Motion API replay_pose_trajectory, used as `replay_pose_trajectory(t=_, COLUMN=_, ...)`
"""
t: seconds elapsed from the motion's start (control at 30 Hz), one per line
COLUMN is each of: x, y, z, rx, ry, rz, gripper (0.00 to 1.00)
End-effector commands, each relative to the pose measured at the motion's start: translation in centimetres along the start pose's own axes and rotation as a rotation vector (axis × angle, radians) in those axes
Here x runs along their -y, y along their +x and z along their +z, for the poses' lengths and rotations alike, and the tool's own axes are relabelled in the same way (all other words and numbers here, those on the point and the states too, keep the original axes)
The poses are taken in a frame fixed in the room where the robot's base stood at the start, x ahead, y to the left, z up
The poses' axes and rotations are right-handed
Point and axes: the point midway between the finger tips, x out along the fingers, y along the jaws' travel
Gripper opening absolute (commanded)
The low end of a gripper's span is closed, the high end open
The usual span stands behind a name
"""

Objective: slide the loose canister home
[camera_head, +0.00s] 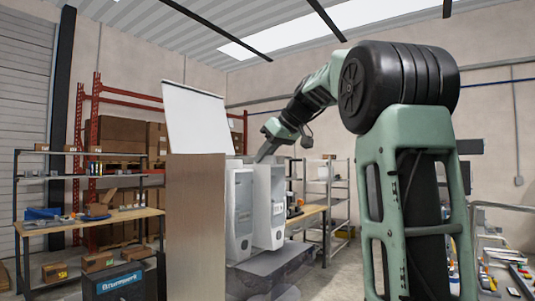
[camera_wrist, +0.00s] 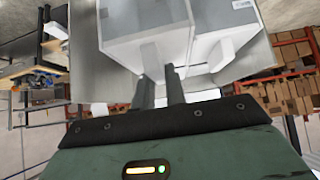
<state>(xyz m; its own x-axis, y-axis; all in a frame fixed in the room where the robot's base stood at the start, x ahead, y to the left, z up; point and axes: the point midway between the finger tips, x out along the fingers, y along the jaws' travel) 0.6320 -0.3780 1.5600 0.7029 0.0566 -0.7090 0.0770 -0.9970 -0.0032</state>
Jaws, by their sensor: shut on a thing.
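Two pale canisters stand side by side in the dispenser row, a left one (camera_head: 239,212) and a right one (camera_head: 270,207), both upright. The gripped part is mostly hidden between the fingers, and I cannot tell which canister is loose.
A tall brown panel (camera_head: 196,225) stands left of the canisters, with a white tilted board (camera_head: 198,118) above it. A wooden workbench (camera_head: 90,219) is at the left, and grey shelving (camera_head: 326,190) stands behind at the right. Red racks with boxes (camera_head: 122,134) are further back.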

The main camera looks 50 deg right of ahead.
Motion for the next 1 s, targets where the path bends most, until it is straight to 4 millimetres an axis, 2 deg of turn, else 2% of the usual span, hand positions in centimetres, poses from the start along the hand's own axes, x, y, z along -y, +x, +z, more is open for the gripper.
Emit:
replay_pose_trajectory(t=0.83, x=-0.03, y=1.06, z=0.75, rx=-0.001, ry=-0.001, rz=0.001, gripper=0.0)
replay_pose_trajectory(t=0.87, x=-0.03, y=1.06, z=0.76, rx=0.0, ry=-0.001, rz=0.001, gripper=0.18)
replay_pose_trajectory(t=0.93, x=-0.03, y=1.07, z=0.77, rx=0.0, ry=0.0, rz=0.0, gripper=0.38)
replay_pose_trajectory(t=1.0, x=-0.03, y=1.08, z=0.78, rx=0.0, ry=0.0, rz=0.0, gripper=0.38)
